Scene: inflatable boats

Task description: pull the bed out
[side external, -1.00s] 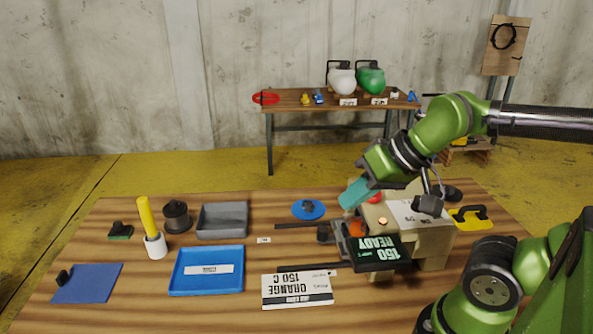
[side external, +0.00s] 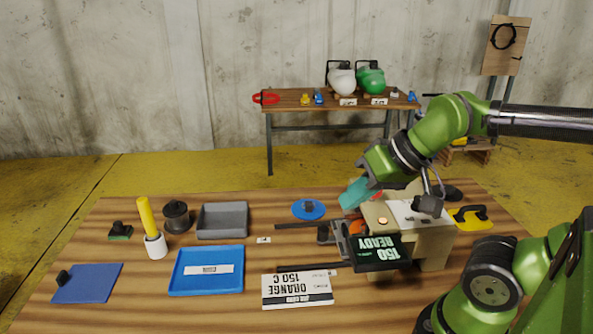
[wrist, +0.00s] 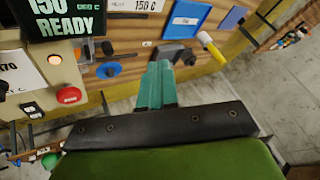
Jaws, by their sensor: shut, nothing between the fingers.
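The beige machine (side external: 433,247) stands at the table's right, with a black "150 READY" display (side external: 376,252) facing me. The display also shows in the wrist view (wrist: 62,18). Two dark rails (side external: 300,225) run left from the machine. A grey metal part (side external: 341,243) and an orange part (side external: 357,228) sit at its left side; which part is the bed I cannot tell, as the display covers much of it. My gripper (side external: 347,201) is above and behind the machine's left end. Its teal fingers (wrist: 161,70) are shut and empty, apart from the machine in the wrist view.
A yellow-handled tool (side external: 470,217) lies right.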

